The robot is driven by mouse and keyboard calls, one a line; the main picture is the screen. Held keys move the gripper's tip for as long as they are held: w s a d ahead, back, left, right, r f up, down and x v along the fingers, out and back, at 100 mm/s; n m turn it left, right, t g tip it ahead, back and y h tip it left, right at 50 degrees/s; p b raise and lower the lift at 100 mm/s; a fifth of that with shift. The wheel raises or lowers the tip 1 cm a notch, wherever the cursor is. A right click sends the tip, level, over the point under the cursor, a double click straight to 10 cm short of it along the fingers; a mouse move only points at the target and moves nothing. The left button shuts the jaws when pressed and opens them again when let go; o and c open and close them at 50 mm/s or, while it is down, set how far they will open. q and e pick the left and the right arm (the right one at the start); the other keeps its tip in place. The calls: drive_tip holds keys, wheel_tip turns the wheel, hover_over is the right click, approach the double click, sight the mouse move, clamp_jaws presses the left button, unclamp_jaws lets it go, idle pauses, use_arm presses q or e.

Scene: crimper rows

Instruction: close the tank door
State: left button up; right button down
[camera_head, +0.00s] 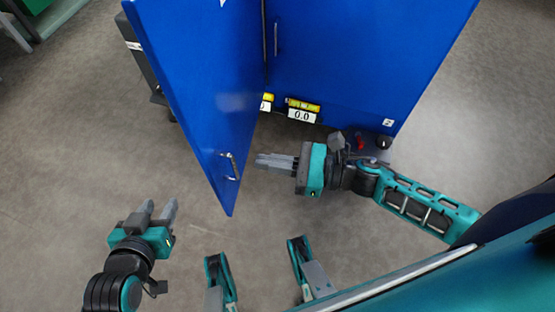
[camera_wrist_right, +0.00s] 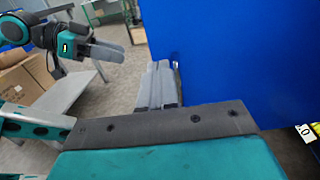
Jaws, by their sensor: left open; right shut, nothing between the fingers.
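The blue tank door (camera_head: 195,85) stands open, swung out from the blue tank cabinet (camera_head: 365,55). A metal handle (camera_head: 231,167) sits near the door's lower corner in the head view. My right gripper (camera_head: 258,160) is shut and empty, just right of the door near the handle; whether it touches the door I cannot tell. In the right wrist view its closed fingers (camera_wrist_right: 165,64) lie beside a large blue panel (camera_wrist_right: 230,60). My left gripper (camera_head: 160,204) is open and empty, left of the door and apart from it. It also shows in the right wrist view (camera_wrist_right: 122,50).
Display labels (camera_head: 301,111) and a red knob (camera_head: 360,142) sit along the cabinet's edge. The grey floor (camera_head: 75,140) is clear left of the door. Cardboard boxes (camera_wrist_right: 25,80) and a table (camera_wrist_right: 65,92) show in the right wrist view.

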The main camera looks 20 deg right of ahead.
sight(209, 154)
drive_tip(key=x, duration=0.9)
drive_tip(key=shift+w+a, duration=0.15)
drive_tip(key=shift+a, duration=0.05)
drive_tip(key=shift+a, duration=0.15)
